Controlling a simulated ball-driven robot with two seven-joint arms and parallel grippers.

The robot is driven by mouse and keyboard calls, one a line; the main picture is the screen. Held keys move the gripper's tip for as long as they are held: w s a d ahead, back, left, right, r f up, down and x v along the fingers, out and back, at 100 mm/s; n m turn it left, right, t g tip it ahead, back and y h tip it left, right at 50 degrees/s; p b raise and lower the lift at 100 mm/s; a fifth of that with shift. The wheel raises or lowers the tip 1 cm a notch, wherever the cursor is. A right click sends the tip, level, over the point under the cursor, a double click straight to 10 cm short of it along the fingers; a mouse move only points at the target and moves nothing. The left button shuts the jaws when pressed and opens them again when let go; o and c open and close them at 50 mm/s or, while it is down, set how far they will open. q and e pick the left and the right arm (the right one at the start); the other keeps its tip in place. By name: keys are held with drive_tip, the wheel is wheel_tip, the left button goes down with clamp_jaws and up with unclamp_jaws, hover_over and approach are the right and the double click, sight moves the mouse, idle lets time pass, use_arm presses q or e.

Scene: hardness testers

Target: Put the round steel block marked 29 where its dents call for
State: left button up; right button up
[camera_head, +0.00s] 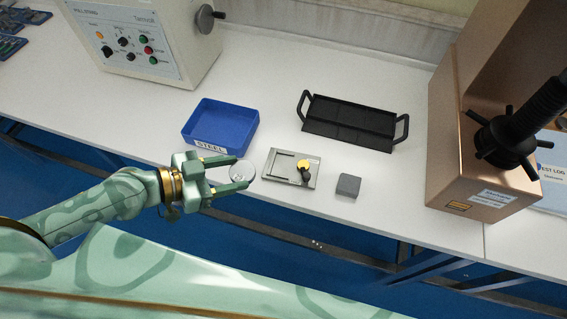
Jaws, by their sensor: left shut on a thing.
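My left gripper (240,173) reaches in from the left and is shut on a round steel block (242,170), held between its two fingers by the table's front edge. The block's marking and dents are too small to read. A blue bin (188,148) labelled STEEL stands just behind the gripper and looks empty. A black tray (350,121) with two handles lies further back to the right. My right gripper is not in view.
A grey fixture (284,177) with a yellow-and-black knob and a small grey square block (348,185) lie right of the gripper. A copper-coloured tester (455,150) stands at right, a cream-coloured machine (150,45) at back left. The white table (270,75) is clear behind the bin.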

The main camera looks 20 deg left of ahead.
use_arm(q)
drive_tip(key=shift+a+f, duration=0.2)
drive_tip(key=shift+a, duration=0.35)
drive_tip(key=b, duration=0.2)
hover_over(275, 169)
drive_tip(key=f, duration=0.9)
drive_tip(key=shift+s+a, duration=0.2)
drive_tip(key=shift+s, duration=0.1)
drive_tip(key=f, duration=0.1)
drive_tip(key=f+b, duration=0.2)
drive_tip(key=shift+w+d+f, duration=0.25)
drive_tip(key=shift+w+f, duration=0.1)
drive_tip(key=shift+r, duration=0.1)
